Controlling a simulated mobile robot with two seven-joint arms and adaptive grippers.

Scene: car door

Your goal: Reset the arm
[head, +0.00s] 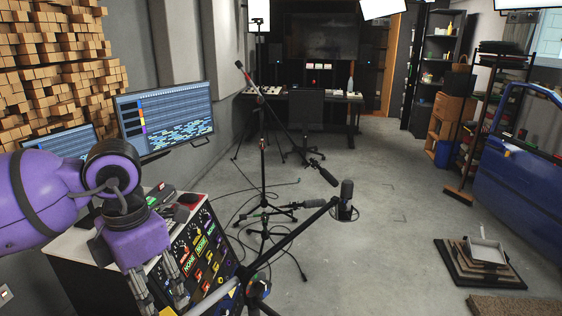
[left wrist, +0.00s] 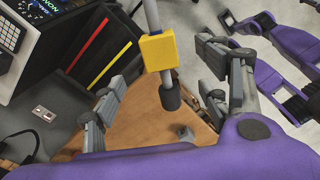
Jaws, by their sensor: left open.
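My left arm comes in from the left in the head view, its purple wrist bent down. My left gripper (head: 158,292) points downward in front of the audio rack (head: 200,255). In the left wrist view its grey fingers (left wrist: 160,95) stand wide apart. A grey pole with a yellow block (left wrist: 158,52) and a black end passes through the view between them. Nothing is seen gripped, and I cannot tell whether the pole touches a finger. I cannot make out my right gripper in either view.
Microphone stands (head: 263,170) and cables stand mid-floor, with a black microphone (head: 346,190) close by. A monitor (head: 165,115) is behind the left arm. A blue car door (head: 525,180) is at the right, near a stacked platform (head: 478,265). Open floor lies between.

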